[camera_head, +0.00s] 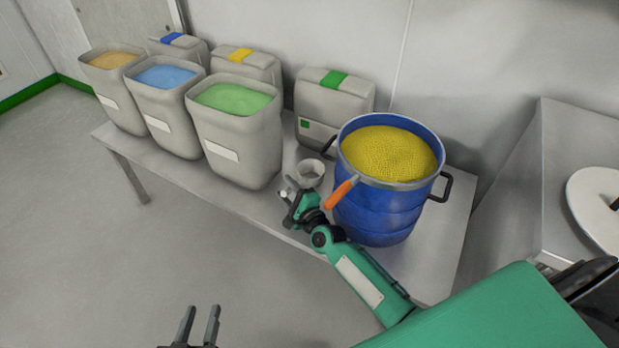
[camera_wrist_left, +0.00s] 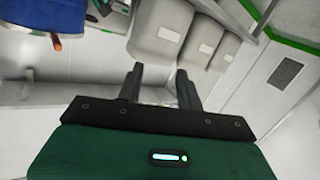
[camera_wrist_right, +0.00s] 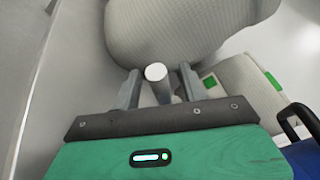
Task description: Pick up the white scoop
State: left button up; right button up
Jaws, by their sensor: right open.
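The white scoop (camera_head: 311,173) lies on the steel table in front of the blue drum, its bowl facing up. Its round white handle end (camera_wrist_right: 156,72) shows in the right wrist view between the fingertips of my right gripper (camera_wrist_right: 158,88). In the head view my right gripper (camera_head: 289,192) is low over the table's front edge, just left of the bowl. Its fingers are open, with a gap on either side of the handle. My left gripper (camera_head: 199,325) is open and empty over the floor, also seen in the left wrist view (camera_wrist_left: 161,85).
The blue drum (camera_head: 377,215) of yellow granules, with an orange handle (camera_head: 341,192) at its rim, stands close right of the scoop. An open bin of green powder (camera_head: 237,145) stands close left. A green-labelled canister (camera_head: 334,99) is behind. The floor is clear.

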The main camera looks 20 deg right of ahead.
jog(key=shift+c, duration=0.2)
grip_shut()
jog(key=shift+r, duration=0.2)
